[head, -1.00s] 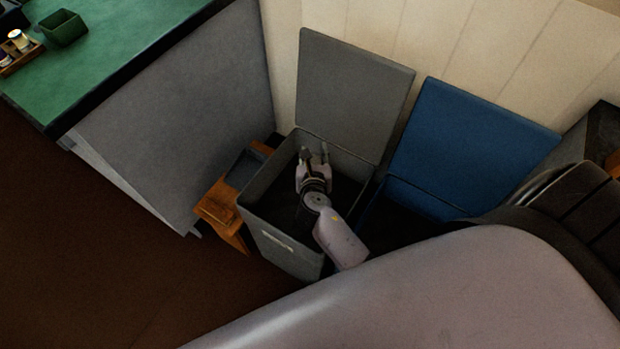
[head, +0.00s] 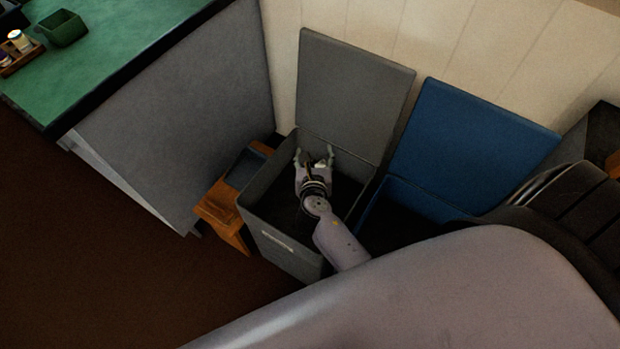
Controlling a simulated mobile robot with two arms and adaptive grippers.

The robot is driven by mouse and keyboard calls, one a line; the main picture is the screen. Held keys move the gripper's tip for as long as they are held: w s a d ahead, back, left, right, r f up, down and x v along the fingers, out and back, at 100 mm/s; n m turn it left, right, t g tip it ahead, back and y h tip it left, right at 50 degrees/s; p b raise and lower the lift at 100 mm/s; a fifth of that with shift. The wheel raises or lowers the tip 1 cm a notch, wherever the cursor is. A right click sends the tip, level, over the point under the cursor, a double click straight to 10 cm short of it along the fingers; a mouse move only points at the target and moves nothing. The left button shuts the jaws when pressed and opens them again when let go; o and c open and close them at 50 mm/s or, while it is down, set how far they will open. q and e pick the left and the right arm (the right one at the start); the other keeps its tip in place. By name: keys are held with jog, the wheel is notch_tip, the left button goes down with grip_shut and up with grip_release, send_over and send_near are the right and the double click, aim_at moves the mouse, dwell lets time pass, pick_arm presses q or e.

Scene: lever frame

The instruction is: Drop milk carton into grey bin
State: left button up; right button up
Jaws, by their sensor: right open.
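The grey bin (head: 282,243) stands against the wall with its grey lid (head: 353,93) raised at the back. My right gripper (head: 315,153) is over the bin's opening, near its back side, with its fingers spread and nothing seen between them. The bin's inside is dark and partly covered by my right arm. I cannot see the milk carton; whether it lies in the bin is hidden. My left gripper is not in view.
A blue bin with a raised blue lid (head: 471,148) stands right of the grey bin. A small wooden stool (head: 224,213) is on its left. A green-topped counter (head: 120,50) holds a green container (head: 63,29) and a small wooden rack. Brown floor lies open at lower left.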

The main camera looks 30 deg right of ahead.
jog(key=v, duration=1.1)
jog(key=shift+s+f, duration=0.1)
jog(key=shift+f, duration=0.1)
